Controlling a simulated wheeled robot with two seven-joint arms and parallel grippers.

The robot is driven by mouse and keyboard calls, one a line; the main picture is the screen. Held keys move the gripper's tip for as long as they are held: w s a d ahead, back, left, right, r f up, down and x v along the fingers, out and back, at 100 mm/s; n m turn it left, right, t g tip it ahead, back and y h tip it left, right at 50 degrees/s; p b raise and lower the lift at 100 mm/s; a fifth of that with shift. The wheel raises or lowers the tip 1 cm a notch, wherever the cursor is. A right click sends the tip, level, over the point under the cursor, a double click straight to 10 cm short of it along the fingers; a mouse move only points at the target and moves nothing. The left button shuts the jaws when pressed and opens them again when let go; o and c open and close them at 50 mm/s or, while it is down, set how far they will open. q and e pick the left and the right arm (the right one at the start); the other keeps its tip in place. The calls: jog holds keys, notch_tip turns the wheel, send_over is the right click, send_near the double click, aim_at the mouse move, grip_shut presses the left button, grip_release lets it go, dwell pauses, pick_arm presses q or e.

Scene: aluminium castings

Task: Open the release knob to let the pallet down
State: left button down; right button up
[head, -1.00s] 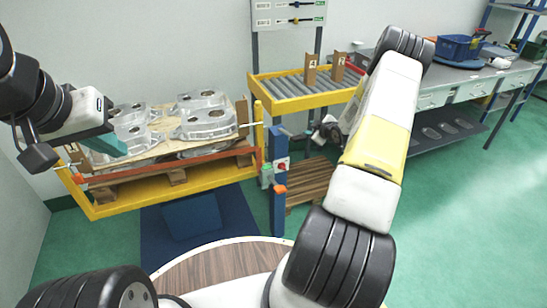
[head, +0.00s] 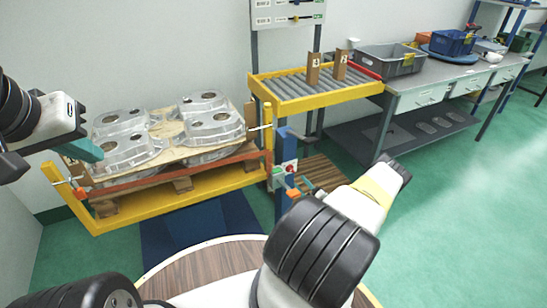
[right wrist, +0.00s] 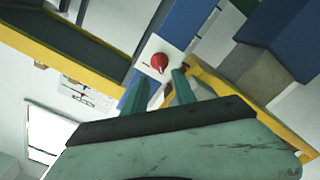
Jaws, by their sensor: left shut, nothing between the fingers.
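The red release knob (head: 290,168) sits on a white plate on the blue post, right of the pallet; it also shows in the right wrist view (right wrist: 159,62). The wooden pallet (head: 182,184) carries several aluminium castings (head: 211,122) and rests in the yellow frame. My right gripper (right wrist: 160,76) is open; its teal fingers point towards the knob, which appears between and just beyond the tips. I see no contact. My left gripper (head: 88,150) is shut and empty, at the pallet's left end.
A yellow roller conveyor (head: 315,100) with two brown brackets stands behind the post. A grey bench (head: 440,78) with a grey bin (head: 391,60) and a blue bin (head: 453,43) runs to the right. A green button (head: 277,171) is beside the knob. Green floor at right is clear.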

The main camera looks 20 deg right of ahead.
aim_at(292, 171)
jog(key=w, duration=0.7)
jog(key=shift+w+a, duration=0.15)
jog(key=shift+a, duration=0.1)
jog(key=shift+c, duration=0.2)
grip_shut()
